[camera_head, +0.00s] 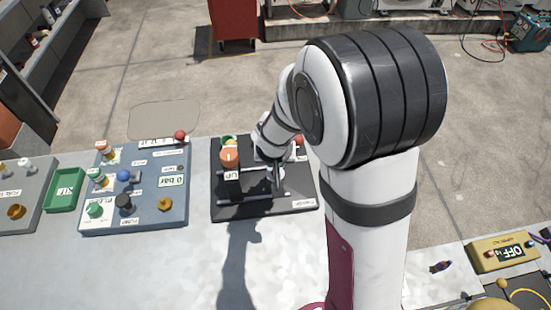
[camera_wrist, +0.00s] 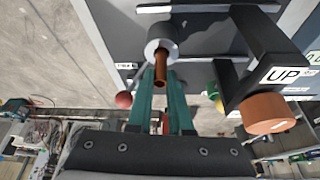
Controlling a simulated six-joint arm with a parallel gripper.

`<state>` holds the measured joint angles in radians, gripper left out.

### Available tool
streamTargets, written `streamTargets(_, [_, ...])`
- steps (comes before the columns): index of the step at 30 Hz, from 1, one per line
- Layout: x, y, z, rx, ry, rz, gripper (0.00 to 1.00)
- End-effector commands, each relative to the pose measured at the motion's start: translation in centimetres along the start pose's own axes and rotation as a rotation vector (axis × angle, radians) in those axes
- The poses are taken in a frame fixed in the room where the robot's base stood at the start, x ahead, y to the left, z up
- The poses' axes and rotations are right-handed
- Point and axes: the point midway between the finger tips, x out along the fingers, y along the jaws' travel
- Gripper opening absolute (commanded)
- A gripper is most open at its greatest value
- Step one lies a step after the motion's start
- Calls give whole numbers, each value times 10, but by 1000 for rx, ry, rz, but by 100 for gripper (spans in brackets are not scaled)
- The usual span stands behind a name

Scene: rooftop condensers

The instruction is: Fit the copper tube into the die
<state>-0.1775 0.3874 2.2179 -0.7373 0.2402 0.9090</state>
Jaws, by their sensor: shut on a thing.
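The copper tube (camera_wrist: 161,72) is held between the teal fingers of my gripper (camera_wrist: 161,88), which is shut on it. Its far end meets a grey round collar (camera_wrist: 161,36), which looks like the die, on the dark bender board. I cannot tell whether the end is inside the opening or just in front of it. In the camera_head view my gripper (camera_head: 278,172) is low over the bender board (camera_head: 232,208), and my arm covers part of it. The tube is too small to make out there.
A black lever (camera_wrist: 262,52) marked UP with an orange knob (camera_wrist: 265,113) stands close beside my gripper. A red ball (camera_wrist: 123,99) is on the other side. The blue valve panel (camera_head: 150,215) lies left of the board. The pale table is clear in front.

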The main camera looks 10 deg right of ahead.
Motion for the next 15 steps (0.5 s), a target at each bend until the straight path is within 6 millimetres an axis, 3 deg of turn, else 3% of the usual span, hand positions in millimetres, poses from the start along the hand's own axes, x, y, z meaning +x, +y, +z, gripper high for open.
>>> streamTargets(15, [8,0,3,0,0,2,0])
